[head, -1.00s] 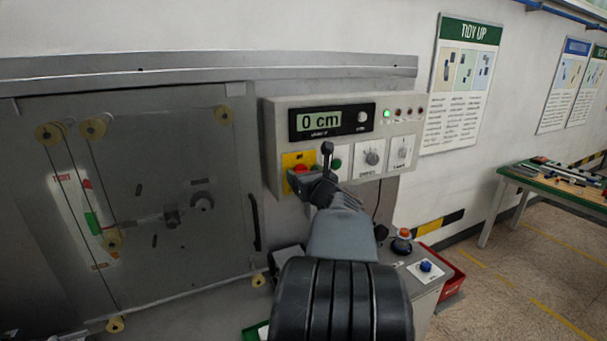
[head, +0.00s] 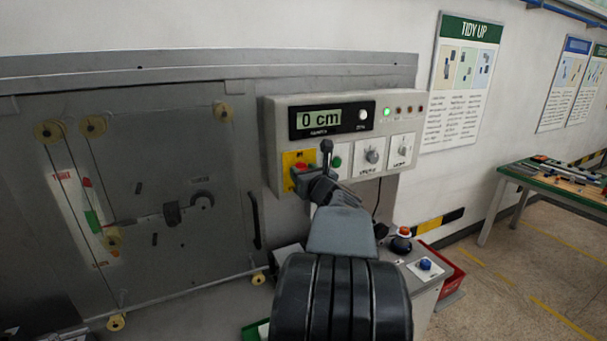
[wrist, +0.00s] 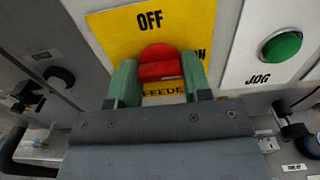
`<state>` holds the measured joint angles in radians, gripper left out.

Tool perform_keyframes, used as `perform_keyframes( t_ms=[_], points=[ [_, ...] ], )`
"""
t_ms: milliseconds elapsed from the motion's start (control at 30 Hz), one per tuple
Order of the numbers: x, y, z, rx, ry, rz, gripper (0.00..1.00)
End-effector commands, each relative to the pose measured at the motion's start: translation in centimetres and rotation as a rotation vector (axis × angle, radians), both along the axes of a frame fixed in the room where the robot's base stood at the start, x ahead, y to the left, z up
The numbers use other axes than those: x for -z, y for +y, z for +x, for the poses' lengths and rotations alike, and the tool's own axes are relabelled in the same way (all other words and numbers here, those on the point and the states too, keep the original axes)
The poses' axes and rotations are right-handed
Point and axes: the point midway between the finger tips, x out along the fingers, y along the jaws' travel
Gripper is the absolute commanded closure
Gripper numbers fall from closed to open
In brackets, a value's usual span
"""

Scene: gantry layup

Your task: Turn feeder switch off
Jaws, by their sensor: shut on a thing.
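The feeder switch is a red knob (wrist: 160,64) on a yellow plate (wrist: 110,32) marked OFF at the top, with ON partly covered at the right and FEEDER partly covered below. My gripper (wrist: 158,77) has its green fingers on either side of the red knob, shut on it. In the head view the red knob (head: 300,168) shows at the left end of the control box, with my gripper (head: 303,174) at it. The knob's exact pointing direction is hard to tell.
The grey control box (head: 280,120) shows 0 cm and a lit green lamp (head: 387,112). A green JOG button (wrist: 281,46) and two selector knobs sit right of the switch. A lower panel has an orange-red button (head: 404,232) and a blue button (head: 425,264).

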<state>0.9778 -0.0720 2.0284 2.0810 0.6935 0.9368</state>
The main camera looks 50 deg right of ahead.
Motion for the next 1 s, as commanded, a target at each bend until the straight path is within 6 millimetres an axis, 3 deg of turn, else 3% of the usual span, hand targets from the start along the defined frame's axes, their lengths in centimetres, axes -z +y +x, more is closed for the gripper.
perform_keyframes(
  t_ms=[267,1000],
  points=[
    [0.51,0.03,0.00,0.000,0.039,-0.104,0.79],
    [0.62,0.01,-0.02,0.002,0.299,-0.740,0.79]
  ],
)
